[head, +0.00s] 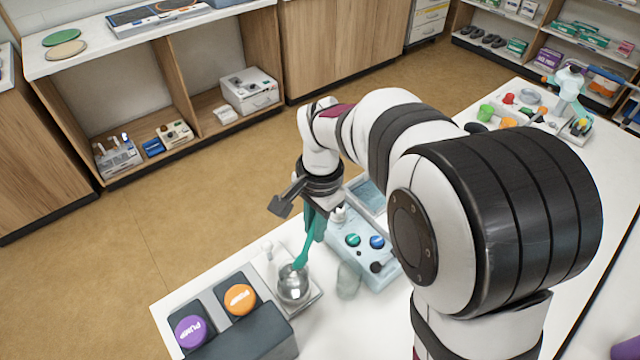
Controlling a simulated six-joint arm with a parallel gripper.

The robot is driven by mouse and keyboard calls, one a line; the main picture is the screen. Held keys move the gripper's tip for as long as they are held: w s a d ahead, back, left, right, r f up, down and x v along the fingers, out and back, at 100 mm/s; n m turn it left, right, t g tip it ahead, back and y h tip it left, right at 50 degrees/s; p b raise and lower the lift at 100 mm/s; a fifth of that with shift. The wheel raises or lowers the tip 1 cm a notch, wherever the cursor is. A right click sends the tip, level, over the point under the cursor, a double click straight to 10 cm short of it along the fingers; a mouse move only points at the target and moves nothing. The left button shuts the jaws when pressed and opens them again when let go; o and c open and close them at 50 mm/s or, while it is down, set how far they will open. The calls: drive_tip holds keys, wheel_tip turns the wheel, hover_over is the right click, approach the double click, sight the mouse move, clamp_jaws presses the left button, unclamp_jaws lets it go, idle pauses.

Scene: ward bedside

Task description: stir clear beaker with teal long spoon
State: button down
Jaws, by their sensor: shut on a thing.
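My gripper (315,222) points down near the table's left part and is shut on the teal long spoon (304,254). The spoon slants down and left from the jaws. Its lower end is at the mouth of a shiny, round, silvery vessel (292,287) on a pale flat base. I cannot tell whether the tip is inside it or just above. A greyish, see-through vessel (348,283) stands just to the right. I cannot tell for sure which of the two is the clear beaker. My wrist partly hides the jaws.
A light blue device (378,277) with knobs stands right of the vessels. A dark box with orange (240,299) and purple (190,331) "PUMP" buttons is at the left. Small coloured items crowd the table's far right. The white table (345,335) is bare in front.

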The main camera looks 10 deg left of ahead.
sight(304, 249)
drive_tip(key=shift+s+a+f, duration=0.3)
drive_tip(key=shift+f, duration=0.65)
drive_tip(key=shift+s+a+f, duration=0.25)
drive_tip(key=shift+f, duration=0.65)
drive_tip(key=shift+s+a+f, duration=0.3)
drive_tip(key=shift+f, duration=0.65)
drive_tip(key=shift+s+a, duration=0.15)
drive_tip(key=shift+d, duration=0.3)
drive_tip(key=shift+w+d, duration=0.1)
drive_tip(key=shift+w, duration=0.15)
drive_tip(key=shift+s+a, duration=0.1)
drive_tip(key=shift+a, duration=0.45)
drive_tip(key=shift+s+d, duration=0.1)
drive_tip(key=shift+d, duration=0.2)
